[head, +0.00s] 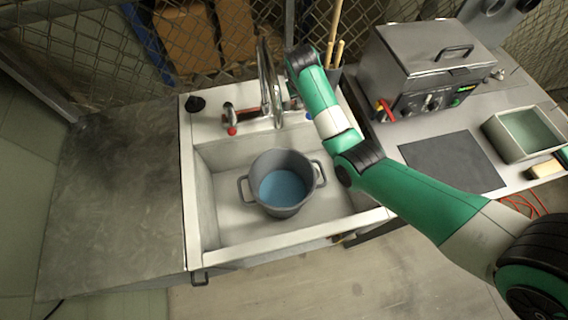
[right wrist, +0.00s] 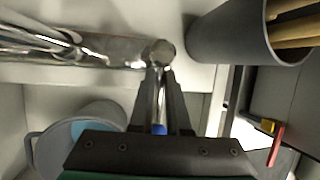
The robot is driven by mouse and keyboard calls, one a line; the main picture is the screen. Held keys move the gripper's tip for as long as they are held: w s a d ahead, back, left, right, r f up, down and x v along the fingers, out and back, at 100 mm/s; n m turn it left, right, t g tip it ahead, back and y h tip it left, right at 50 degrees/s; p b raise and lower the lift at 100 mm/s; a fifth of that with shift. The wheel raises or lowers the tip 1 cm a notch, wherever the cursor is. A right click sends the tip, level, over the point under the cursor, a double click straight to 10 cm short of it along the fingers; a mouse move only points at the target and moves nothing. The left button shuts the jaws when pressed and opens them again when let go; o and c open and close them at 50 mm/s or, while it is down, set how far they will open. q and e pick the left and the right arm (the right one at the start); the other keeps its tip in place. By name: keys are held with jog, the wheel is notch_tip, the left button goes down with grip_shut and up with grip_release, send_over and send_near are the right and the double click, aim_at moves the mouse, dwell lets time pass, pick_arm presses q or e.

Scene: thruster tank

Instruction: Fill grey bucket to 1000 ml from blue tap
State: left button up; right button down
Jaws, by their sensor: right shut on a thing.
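The grey bucket (head: 251,190) stands upright in the sink below the chrome spout (head: 268,85), with blue water in it; the level marking cannot be read. It also shows in part at the lower left of the right wrist view (right wrist: 38,150). The blue tap is a chrome lever with a blue mark (right wrist: 158,129), right of the spout. My right gripper (right wrist: 165,85) is shut on this lever. In the head view my arm mostly hides the blue tap and the gripper. I cannot make out a water stream. My left gripper is not in view.
The red tap (head: 232,130) is left of the spout. A grey pot with wooden sticks (right wrist: 235,35) stands close to the right gripper. A metal box with dials (head: 430,65), a dark mat (head: 452,162) and a grey tray (head: 522,140) are on the right. The left counter (head: 115,190) is bare.

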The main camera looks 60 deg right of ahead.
jog(key=shift+w+a+r, duration=0.15)
jog(key=shift+w+r, duration=0.05)
jog(key=shift+w, duration=0.1)
jog(key=c, duration=1.2)
grip_release()
jog(key=shift+c, duration=0.2)
jog(key=o, duration=0.4)
jog(key=shift+w+a, duration=0.2)
jog(key=shift+o, duration=0.2)
jog(key=shift+d, duration=0.1)
jog(key=shift+s+f, duration=0.1)
jog(key=p+v, duration=0.6)
jog(key=v, duration=0.5)
jog(key=shift+r, duration=0.3)
